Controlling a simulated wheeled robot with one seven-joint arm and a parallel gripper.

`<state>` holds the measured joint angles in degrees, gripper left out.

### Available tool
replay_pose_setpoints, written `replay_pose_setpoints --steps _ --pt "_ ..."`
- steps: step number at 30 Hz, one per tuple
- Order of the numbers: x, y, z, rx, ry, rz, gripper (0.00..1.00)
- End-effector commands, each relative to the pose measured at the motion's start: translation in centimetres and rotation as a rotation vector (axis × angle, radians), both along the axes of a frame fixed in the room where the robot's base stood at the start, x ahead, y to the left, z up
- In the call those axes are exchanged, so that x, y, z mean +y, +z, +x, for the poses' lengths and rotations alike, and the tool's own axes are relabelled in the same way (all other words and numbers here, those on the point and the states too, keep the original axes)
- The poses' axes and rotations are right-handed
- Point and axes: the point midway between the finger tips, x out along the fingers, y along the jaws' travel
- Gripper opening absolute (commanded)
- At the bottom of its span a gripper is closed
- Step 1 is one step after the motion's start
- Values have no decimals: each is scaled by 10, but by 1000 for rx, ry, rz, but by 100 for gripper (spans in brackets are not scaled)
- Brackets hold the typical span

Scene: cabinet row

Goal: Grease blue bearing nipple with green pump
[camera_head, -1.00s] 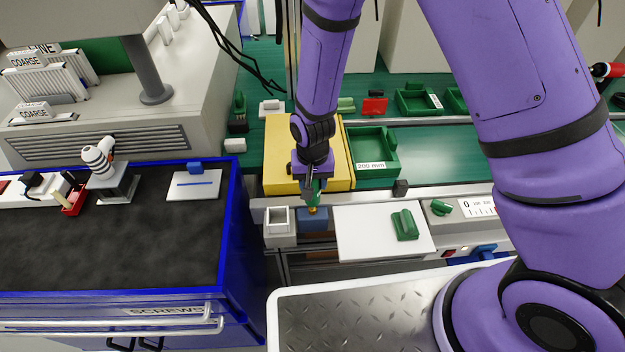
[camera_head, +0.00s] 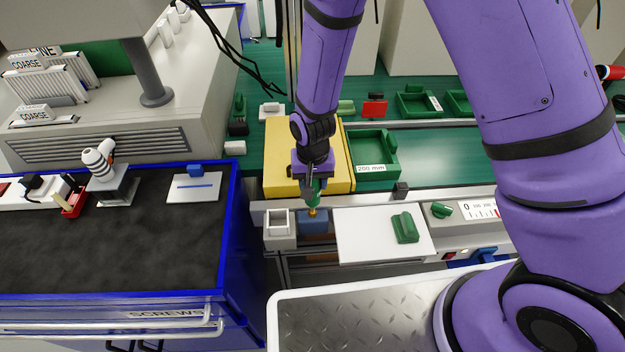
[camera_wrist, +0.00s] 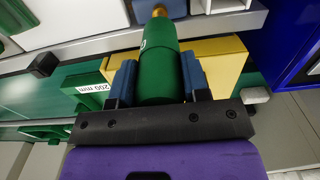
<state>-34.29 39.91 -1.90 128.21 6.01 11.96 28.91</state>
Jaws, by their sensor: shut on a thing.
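The green pump (camera_wrist: 160,60) is a green cylinder with a brass tip (camera_wrist: 153,14). My gripper (camera_wrist: 158,80) is shut on its body, with one blue finger pad on each side. In the head view my gripper (camera_head: 313,186) holds the green pump (camera_head: 316,195) with its tip pointing down over the blue bearing block (camera_head: 313,226). The blue block (camera_wrist: 172,9) also shows in the wrist view, behind the tip. A small brass spot (camera_head: 312,212) shows at the top of the block; I cannot tell nipple from pump tip there, or whether they touch.
A white-grey open box (camera_head: 280,232) stands left of the blue block. A white plate (camera_head: 370,238) with a green part (camera_head: 404,227) lies to its right. A yellow box (camera_head: 290,150) and a green tray (camera_head: 373,141) stand behind. A dark-topped blue cabinet (camera_head: 110,235) is at left.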

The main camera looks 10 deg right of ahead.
Motion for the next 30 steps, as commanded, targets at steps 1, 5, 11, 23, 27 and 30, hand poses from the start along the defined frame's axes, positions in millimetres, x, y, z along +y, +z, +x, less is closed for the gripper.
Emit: replay_pose_setpoints --steps 1,5,11,23,27,30 --pt "0 -1 0 0 0 0 20" --pt "0 -4 0 0 0 0 20" --pt "0 -8 0 0 0 0 20" --pt "0 -11 0 -1 0 0 20" --pt "0 -8 0 -1 0 0 20" --pt "0 -5 0 -1 0 0 20"
